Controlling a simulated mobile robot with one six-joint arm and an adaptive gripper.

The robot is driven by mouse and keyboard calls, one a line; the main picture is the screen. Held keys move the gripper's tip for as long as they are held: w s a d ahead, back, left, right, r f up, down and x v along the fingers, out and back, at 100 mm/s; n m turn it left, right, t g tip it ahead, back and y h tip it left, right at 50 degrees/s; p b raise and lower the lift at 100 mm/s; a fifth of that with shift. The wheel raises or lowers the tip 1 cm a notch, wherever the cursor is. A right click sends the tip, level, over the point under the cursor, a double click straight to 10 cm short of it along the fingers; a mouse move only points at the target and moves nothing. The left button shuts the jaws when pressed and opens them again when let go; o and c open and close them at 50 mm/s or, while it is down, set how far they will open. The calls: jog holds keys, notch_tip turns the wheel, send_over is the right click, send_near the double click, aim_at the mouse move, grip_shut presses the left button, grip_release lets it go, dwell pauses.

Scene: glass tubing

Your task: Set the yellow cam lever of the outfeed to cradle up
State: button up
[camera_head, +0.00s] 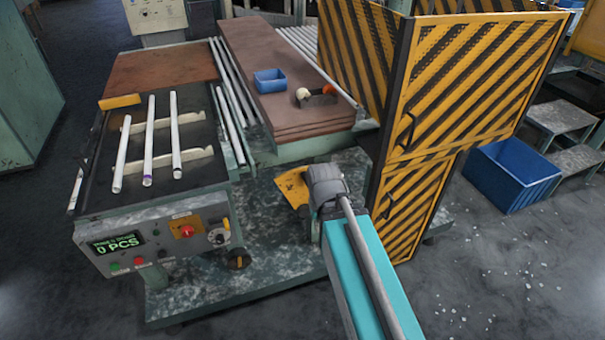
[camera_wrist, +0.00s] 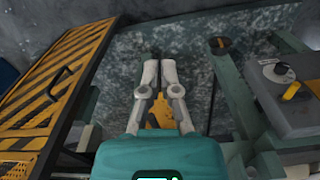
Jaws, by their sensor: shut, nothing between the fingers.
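My gripper (camera_wrist: 160,70) is shut and empty in the wrist view, with its two pale fingers together above the mottled machine base. In the head view my gripper (camera_head: 325,188) is in front of the striped guard, to the right of the control panel. A small yellow lever-like piece (camera_wrist: 291,90) shows on a grey box at the right of the wrist view, beside a round dial, well apart from the fingers. I cannot tell its setting. The pale cradle rails (camera_head: 195,157) lie on the left table under several white tubes (camera_head: 148,140).
The control panel (camera_head: 135,252) reads 0 PCS. A black knob (camera_head: 238,258) sticks out at its lower right. The striped guard (camera_head: 470,85) stands close on the right of my gripper. A yellow plate (camera_head: 291,186) lies behind my gripper. A blue crate (camera_head: 510,178) stands on the floor.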

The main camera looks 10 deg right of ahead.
jog(key=o, duration=0.4)
jog(key=shift+w+r, duration=0.1)
jog(key=shift+w, duration=0.4)
jog(key=o, duration=0.4)
jog(key=w+d+r+y+p, duration=0.1)
jog(key=w+d+p, duration=0.1)
jog(key=w, duration=1)
jog(key=shift+r+n, duration=0.35)
jog(key=shift+n, duration=0.05)
jog(key=w+d+r+n+y+p, duration=0.1)
jog(key=w+d, duration=0.3)
jog(key=w, duration=1)
jog(key=shift+w+r+p, duration=0.15)
jog(key=shift+r+p, duration=0.15)
jog(key=shift+r, duration=0.2)
jog(key=shift+d+f, duration=0.1)
jog(key=shift+f, duration=0.1)
jog(key=a+f+b, duration=0.1)
jog(key=f+b, duration=0.7)
jog(key=b, duration=0.1)
jog(key=a+f+b, duration=0.1)
jog(key=f+b, duration=0.3)
jog(key=f, duration=0.1)
jog(key=shift+s+a, duration=0.25)
jog(key=shift+a, duration=0.1)
jog(key=shift+b, duration=0.3)
grip_shut()
